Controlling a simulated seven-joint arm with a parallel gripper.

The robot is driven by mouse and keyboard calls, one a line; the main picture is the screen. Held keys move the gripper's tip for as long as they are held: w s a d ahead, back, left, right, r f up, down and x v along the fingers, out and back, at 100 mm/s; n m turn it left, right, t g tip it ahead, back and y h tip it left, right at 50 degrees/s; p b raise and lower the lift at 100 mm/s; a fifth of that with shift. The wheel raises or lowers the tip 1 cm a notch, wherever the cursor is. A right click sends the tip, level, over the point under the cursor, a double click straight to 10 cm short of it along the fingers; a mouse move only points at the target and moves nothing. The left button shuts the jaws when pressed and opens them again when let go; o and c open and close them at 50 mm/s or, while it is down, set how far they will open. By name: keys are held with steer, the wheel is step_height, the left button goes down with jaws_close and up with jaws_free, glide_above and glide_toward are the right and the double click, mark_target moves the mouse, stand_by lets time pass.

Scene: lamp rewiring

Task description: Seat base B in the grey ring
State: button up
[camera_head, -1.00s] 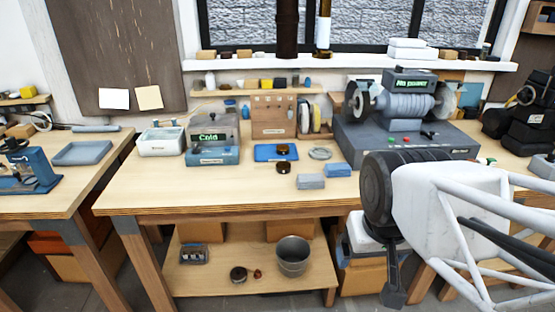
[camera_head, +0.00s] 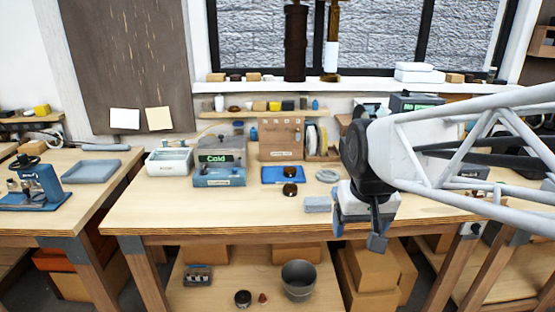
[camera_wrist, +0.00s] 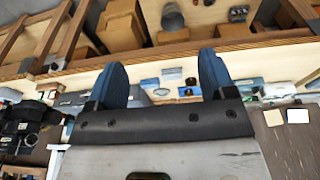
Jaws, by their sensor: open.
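The grey ring (camera_head: 327,175) lies flat on the bench, right of a blue tray (camera_head: 270,179). A dark round base (camera_head: 289,172) sits on the tray, and a similar one (camera_head: 290,189) stands on the bench in front of it. I cannot read a letter on either, so I cannot tell which is base B. My gripper, with blue fingers, is open and empty in the wrist view (camera_wrist: 163,75). In the head view it hangs near the bench's front edge, right of the ring and bases and apart from them.
A grey block (camera_head: 317,205) lies near the ring. A box reading "Cold" (camera_head: 219,160) and a white bin (camera_head: 169,162) stand at left. My arm hides much of the right-hand grinder. The left front of the bench is clear.

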steer(key=w+a+r, duration=0.1)
steer(key=w, duration=1.5)
steer(key=n+g, duration=0.1)
steer(key=g, duration=0.1)
glide_above(290, 187)
step_height(290, 187, down, 17)
steer(key=shift+s+r, duration=0.1)
steer(key=shift+f, duration=0.25)
steer(key=shift+f, duration=3.75)
